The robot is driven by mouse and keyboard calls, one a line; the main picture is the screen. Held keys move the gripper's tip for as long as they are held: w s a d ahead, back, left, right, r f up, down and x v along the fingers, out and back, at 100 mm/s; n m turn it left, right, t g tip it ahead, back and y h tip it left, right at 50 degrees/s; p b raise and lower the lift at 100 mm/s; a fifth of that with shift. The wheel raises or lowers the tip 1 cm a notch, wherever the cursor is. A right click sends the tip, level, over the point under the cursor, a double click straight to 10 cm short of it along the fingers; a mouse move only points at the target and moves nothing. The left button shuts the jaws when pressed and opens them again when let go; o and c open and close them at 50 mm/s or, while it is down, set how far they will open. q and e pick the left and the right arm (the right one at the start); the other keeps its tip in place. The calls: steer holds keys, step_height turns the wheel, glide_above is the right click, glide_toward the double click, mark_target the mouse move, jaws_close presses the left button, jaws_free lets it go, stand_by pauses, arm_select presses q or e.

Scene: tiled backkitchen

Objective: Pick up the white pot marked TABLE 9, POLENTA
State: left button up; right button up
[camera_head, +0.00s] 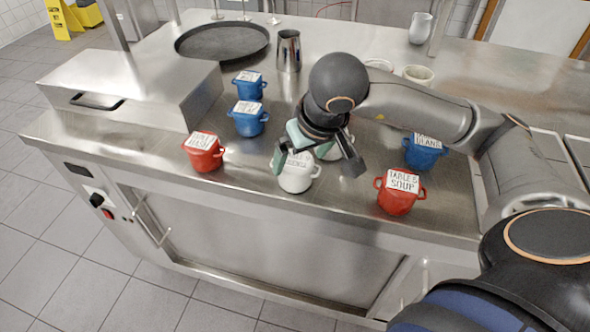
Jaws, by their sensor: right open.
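A white pot (297,181) with a white label on top stands near the front edge of the steel counter. Its label is partly covered by my gripper, and I cannot read its words surely. My right gripper (317,164) is open and points down, with one finger at the pot's left side and the other to its right. I cannot tell whether the fingers touch the pot. Another white pot (331,153) shows in part behind the gripper, its label hidden. My left gripper is not in view.
A red pot (204,157) and two blue pots (248,122) (249,88) stand to the left. A red pot marked SOUP (398,203) and a blue pot marked BEANS (424,157) stand to the right. Behind are a metal pitcher (288,52) and a dark round tray (222,40).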

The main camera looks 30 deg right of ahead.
mark_target(298, 163)
steer(key=x, duration=0.5)
steer(key=shift+w+f, duration=0.1)
steer(key=shift+f, duration=0.25)
steer(key=c, duration=1.4)
steer(key=shift+r, duration=0.15)
